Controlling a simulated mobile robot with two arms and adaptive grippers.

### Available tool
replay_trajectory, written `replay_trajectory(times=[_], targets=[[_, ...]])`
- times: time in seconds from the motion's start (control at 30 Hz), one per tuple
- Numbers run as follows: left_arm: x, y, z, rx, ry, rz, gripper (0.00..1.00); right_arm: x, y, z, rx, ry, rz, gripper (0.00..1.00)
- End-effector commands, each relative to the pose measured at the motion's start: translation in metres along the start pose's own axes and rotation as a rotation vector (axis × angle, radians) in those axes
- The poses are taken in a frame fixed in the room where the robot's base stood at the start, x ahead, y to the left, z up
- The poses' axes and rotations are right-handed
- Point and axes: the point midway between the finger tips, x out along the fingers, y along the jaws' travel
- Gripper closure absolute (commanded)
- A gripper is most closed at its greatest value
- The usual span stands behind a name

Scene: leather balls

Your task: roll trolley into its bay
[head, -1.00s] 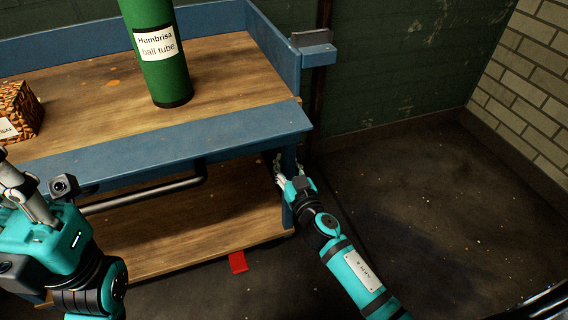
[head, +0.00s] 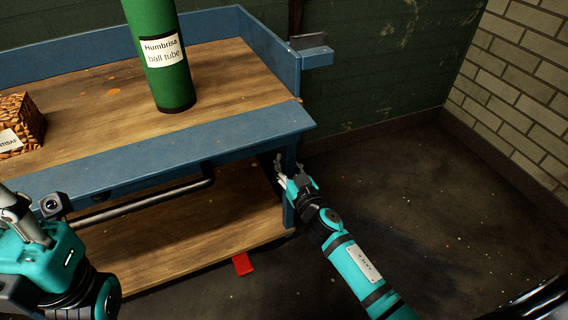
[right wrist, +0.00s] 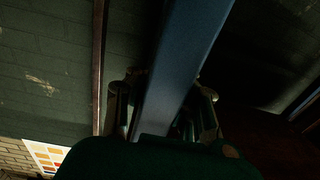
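The trolley (head: 245,118) has a blue frame, a wooden top, a wooden lower shelf (head: 190,240) and a dark bar handle (head: 150,203) along its near side. My right gripper (head: 282,172) is at its near right post. In the right wrist view the blue post (right wrist: 178,70) runs between the fingers, which are closed in on both sides of it. My left gripper (head: 22,215) is at the left edge, near the handle's left end; its fingertips are partly cut off and their grip is unclear. I cannot pick out the bay.
A red tab (head: 243,264) shows below the shelf. A green wall (head: 370,70) and pale brick wall (head: 515,80) meet beyond bare floor (head: 420,210) at right.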

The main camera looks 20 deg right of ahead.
Motion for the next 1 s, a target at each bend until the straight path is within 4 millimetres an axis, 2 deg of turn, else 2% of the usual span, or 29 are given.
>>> replay_trajectory(times=[0.07,0.1,0.33,0.67,0.77,1.0], targets=[[0.0,0.0,0.0,0.0,0.0,0.0,1.0,0.0,0.002,0.0,0.0,0.0,0.003,1.0],[0.0,0.0,0.0,0.0,0.0,0.0,1.0,0.0,0.002,0.0,0.0,0.0,0.003,0.92],[0.0,0.0,0.0,0.0,0.0,0.0,1.0,0.0,0.001,0.0,0.0,0.0,0.002,0.62],[0.001,-0.001,-0.002,0.002,0.003,-0.002,1.0,-0.003,0.001,0.0,0.0,-0.001,0.001,0.61],[0.001,-0.001,-0.002,0.001,0.003,-0.002,1.0,-0.014,0.0,0.001,0.001,-0.002,0.001,0.61],[0.001,0.0,-0.001,0.001,0.003,-0.001,1.0,-0.064,0.0,0.001,0.001,-0.003,0.002,0.61]])
